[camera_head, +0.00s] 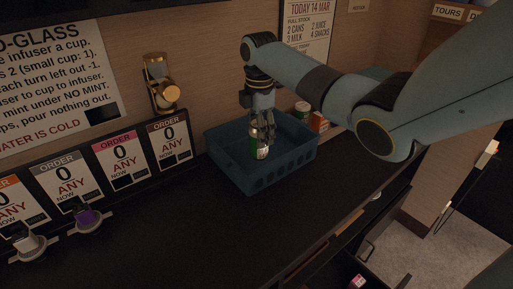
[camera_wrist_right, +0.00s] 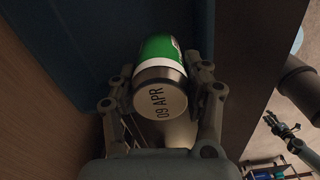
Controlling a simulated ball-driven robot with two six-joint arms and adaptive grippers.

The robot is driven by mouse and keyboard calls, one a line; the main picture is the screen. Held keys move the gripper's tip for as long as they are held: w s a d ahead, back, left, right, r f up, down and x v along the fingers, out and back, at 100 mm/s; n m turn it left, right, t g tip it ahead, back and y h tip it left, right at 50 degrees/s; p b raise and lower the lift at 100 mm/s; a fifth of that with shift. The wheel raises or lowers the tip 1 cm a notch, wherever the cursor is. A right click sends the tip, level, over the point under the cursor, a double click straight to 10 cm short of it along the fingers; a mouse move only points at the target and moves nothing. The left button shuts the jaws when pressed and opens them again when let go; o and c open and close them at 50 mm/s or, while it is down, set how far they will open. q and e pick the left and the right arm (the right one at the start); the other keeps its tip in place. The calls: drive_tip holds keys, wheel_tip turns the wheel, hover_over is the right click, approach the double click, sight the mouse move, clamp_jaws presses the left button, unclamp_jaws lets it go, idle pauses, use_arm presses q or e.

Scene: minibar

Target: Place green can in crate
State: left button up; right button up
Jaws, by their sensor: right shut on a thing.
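The green can (camera_head: 262,152) has a white band and is held upright by my right gripper (camera_head: 262,130) over the inside of the blue crate (camera_head: 290,168). Whether the can touches the crate floor cannot be told. In the right wrist view my right gripper (camera_wrist_right: 165,95) is shut around the green can (camera_wrist_right: 158,48), whose end facing the camera reads 09 APR. The crate's blue wall (camera_wrist_right: 75,40) shows beside it. A small dark jointed gripper (camera_wrist_right: 283,128) at the right of the wrist view looks like my left one; its jaws are too small to read.
A gold-and-glass dispenser (camera_head: 159,82) is on the wall to the left. Order cards (camera_head: 115,160) line the back wall. The dark counter (camera_head: 190,225) in front is clear.

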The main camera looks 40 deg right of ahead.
drive_tip(key=shift+f+b, duration=0.3)
drive_tip(key=shift+f, duration=2.2)
drive_tip(key=shift+f, duration=0.15)
drive_tip(key=o, duration=1.3)
drive_tip(key=shift+o, duration=0.2)
drive_tip(key=shift+r, duration=0.45)
wheel_tip(320, 180, up, 11)
drive_tip(key=shift+r+p, duration=0.2)
drive_tip(key=shift+p, duration=0.25)
